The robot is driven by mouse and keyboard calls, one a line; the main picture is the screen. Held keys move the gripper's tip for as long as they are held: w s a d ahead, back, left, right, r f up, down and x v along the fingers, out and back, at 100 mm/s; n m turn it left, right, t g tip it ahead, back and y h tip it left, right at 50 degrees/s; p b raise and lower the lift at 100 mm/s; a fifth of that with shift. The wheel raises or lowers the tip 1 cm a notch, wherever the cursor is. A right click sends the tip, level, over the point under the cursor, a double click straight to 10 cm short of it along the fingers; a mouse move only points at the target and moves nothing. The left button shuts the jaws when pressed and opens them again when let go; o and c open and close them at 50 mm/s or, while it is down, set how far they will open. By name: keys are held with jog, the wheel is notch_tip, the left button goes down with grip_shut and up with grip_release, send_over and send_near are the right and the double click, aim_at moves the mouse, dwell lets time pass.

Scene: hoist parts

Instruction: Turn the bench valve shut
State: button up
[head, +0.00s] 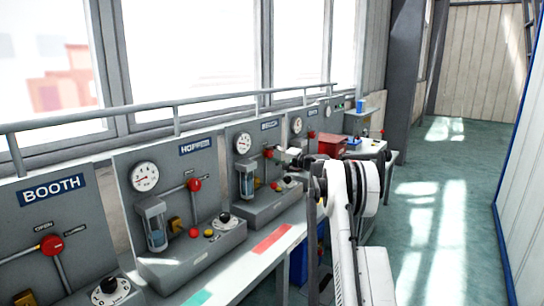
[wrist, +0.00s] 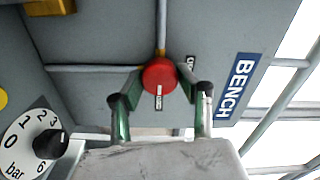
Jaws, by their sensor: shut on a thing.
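The bench valve is a round red knob (wrist: 159,73) on a grey panel, beside the blue BENCH sign (wrist: 236,84) in the wrist view. My gripper (wrist: 160,84) is shut on the red knob, with one dark green finger on each side. Pipes run from the knob up and to the left in that view.
A dial numbered in bar (wrist: 35,143) with a black knob sits at left in the wrist view. In the head view, similar panels with gauges and red knobs line the bench, including BOOTH (head: 54,189). A rail (head: 180,108) runs behind them. The floor (head: 430,220) at right is clear.

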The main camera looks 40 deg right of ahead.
dwell(0.5)
jog(key=o, duration=1.1)
jog(key=shift+o, duration=0.2)
jog(key=v, duration=1.2)
